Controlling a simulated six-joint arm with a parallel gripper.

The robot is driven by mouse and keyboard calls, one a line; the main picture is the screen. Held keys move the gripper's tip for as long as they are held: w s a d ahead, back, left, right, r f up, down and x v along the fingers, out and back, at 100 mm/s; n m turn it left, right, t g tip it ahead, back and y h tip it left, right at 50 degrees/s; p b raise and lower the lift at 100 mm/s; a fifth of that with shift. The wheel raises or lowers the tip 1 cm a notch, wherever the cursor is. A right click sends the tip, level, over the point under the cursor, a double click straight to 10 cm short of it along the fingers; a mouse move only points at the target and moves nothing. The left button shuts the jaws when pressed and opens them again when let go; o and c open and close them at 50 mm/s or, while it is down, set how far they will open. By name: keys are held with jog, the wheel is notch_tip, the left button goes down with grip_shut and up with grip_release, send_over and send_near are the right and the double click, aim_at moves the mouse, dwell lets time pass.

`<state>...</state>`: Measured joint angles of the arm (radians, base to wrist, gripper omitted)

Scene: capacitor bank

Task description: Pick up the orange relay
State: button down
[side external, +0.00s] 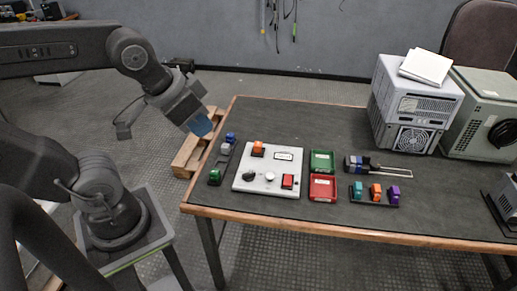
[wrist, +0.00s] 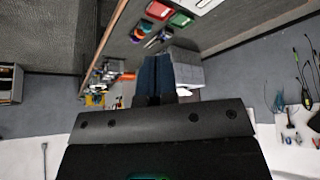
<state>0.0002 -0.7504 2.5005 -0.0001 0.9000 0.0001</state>
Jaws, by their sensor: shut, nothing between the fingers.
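Two orange blocks that could be the orange relay show in the side view. One orange block (side external: 376,192) stands between a teal block (side external: 357,190) and a purple block (side external: 393,195) on a dark strip at the table's right front. The other orange block (side external: 258,149) sits on the white panel (side external: 270,183). My gripper (side external: 202,127), with blue fingertips, hangs in the air beyond the table's left edge, well away from both. In the wrist view its blue fingers (wrist: 156,76) are together and hold nothing. The wrist view shows the blocks only small, near the top.
A green tray (side external: 322,161) and a red tray (side external: 323,188) lie right of the panel. A strip with green, grey and blue blocks (side external: 222,157) lies left of it. Grey box units (side external: 413,105) stand at the back right. The table's back middle is clear.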

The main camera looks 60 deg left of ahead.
jog(key=c, duration=0.7)
grip_release()
jog(key=n+g, duration=0.6)
jog(key=n, duration=0.3)
send_over(258, 143)
notch_tip(258, 143, down, 20)
notch_tip(258, 143, down, 9)
jog(key=shift+s+a+r, duration=0.1)
jog(key=shift+s+a, duration=0.05)
jog(key=shift+w+f, duration=0.2)
jog(key=shift+f, duration=2.6)
